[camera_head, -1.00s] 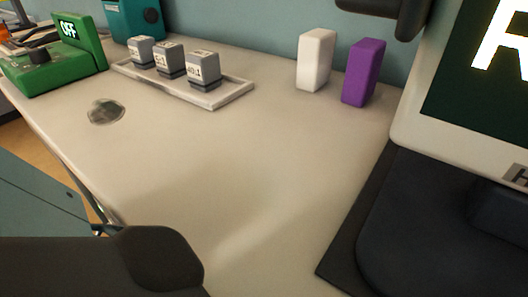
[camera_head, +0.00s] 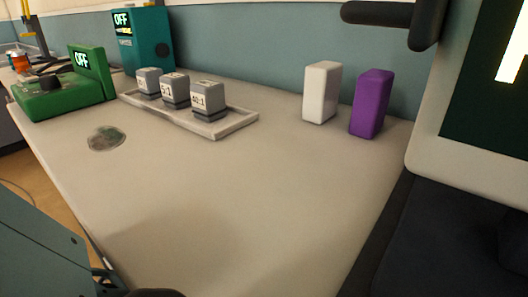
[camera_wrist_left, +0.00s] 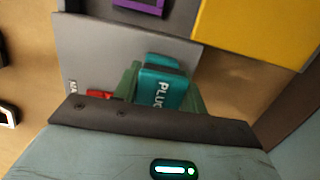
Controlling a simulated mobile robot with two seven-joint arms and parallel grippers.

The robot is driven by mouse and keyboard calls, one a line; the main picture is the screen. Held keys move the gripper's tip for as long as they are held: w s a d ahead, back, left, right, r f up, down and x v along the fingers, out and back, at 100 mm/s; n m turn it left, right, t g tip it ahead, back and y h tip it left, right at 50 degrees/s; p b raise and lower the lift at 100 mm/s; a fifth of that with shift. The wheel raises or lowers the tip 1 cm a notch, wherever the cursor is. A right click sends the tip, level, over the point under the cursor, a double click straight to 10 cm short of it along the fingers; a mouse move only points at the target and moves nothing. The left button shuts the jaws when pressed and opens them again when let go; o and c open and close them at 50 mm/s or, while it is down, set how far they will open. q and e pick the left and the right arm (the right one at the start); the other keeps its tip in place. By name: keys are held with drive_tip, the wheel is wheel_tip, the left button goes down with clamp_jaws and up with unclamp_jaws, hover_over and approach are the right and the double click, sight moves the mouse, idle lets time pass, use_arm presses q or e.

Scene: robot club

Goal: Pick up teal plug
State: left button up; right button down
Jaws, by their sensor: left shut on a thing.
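The teal plug (camera_wrist_left: 163,88), with white letters reading "PLUG" on it, is in the left wrist view. My left gripper (camera_wrist_left: 160,98) is shut on it, with a greenish finger on each side. A grey panel or tray surface (camera_wrist_left: 85,45) lies behind and below the plug. I cannot tell whether the plug touches it. The head view shows neither the plug nor my left gripper. My right gripper is in no view.
The wrist view shows a yellow surface (camera_wrist_left: 255,30), a purple item (camera_wrist_left: 140,5) and a red item (camera_wrist_left: 100,94). On the bench are a green device (camera_head: 62,97), a teal box (camera_head: 143,42), a tray (camera_head: 225,130) of grey blocks, and white (camera_head: 321,92) and purple (camera_head: 371,103) blocks. The bench's middle is clear.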

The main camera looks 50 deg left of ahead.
use_arm(q)
drive_tip(key=shift+c, duration=0.6)
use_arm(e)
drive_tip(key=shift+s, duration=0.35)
use_arm(q)
drive_tip(key=shift+r, duration=0.1)
